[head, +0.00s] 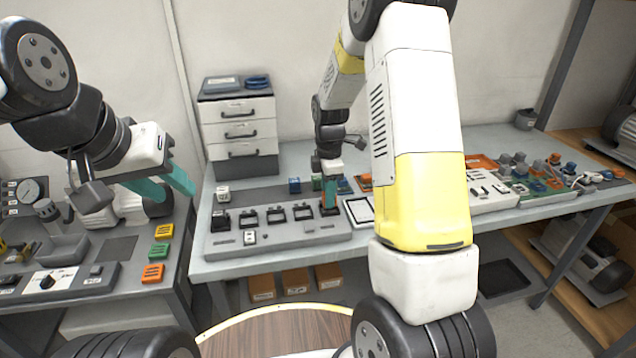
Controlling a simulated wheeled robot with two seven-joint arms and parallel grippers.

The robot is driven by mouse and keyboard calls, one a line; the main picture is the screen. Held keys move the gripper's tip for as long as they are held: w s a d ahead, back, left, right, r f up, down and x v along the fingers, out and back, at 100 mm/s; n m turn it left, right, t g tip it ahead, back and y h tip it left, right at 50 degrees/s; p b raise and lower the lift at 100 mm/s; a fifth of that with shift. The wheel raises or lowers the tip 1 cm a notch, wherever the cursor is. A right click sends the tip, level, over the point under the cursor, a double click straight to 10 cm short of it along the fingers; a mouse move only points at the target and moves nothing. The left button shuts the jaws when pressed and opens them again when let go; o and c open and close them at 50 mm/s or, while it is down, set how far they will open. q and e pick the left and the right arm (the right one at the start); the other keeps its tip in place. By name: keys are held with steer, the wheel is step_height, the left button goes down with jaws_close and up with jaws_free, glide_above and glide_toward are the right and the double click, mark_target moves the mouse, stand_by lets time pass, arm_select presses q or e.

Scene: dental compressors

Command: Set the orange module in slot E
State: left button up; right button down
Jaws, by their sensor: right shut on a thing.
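My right gripper (331,194) points down at the right end of the grey slot panel (285,238) on the long table. Its teal fingers are shut on a small orange-red piece (330,199), seemingly the orange module, mostly hidden between them. The piece is at or just above the rightmost slot; I cannot tell whether it is seated. The panel has a row of black-framed slots; the leftmost holds a dark block (221,221). Slot letters are too small to read. My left gripper (169,187) is open and empty, above the left bench's edge.
A drawer unit (239,130) is at the back. Yellow, green and orange blocks (153,273) lie on the left bench. Coloured parts crowd the table's right side.

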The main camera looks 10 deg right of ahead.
steer(key=shift+f, duration=0.85)
stand_by(0.3)
steer(key=c, duration=0.7)
jaws_free()
steer(key=shift+r, duration=3.5)
